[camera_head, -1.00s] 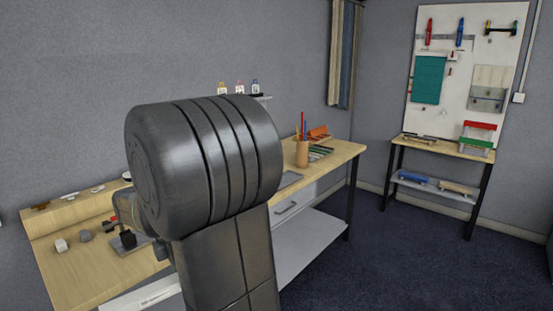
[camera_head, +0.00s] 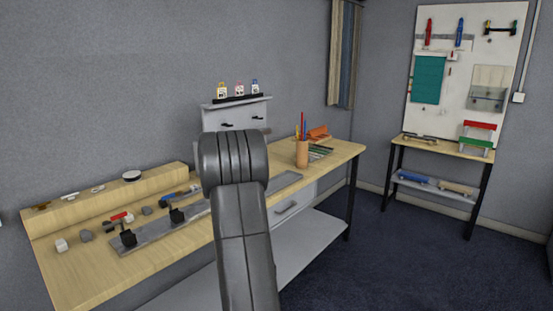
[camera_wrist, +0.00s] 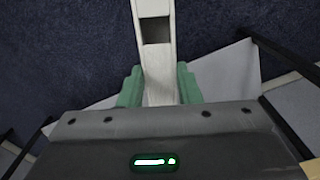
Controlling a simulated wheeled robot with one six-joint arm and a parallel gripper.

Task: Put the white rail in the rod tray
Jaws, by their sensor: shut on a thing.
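My gripper (camera_wrist: 160,88) shows in the wrist view, its green fingers shut on the white rail (camera_wrist: 158,62). The rail is a pale, straight bar with a dark rectangular patch, running up out of the top of the wrist view, with dark blue carpet behind it. In the head view my arm hides the gripper and the rail.
The long table (camera_head: 80,285) carries a grey strip with black clamps (camera_head: 150,234), small blocks and a rod cup (camera_head: 302,154). A small table (camera_head: 440,147) stands at the right below a pegboard (camera_head: 465,70). Carpet (camera_head: 370,260) between is clear.

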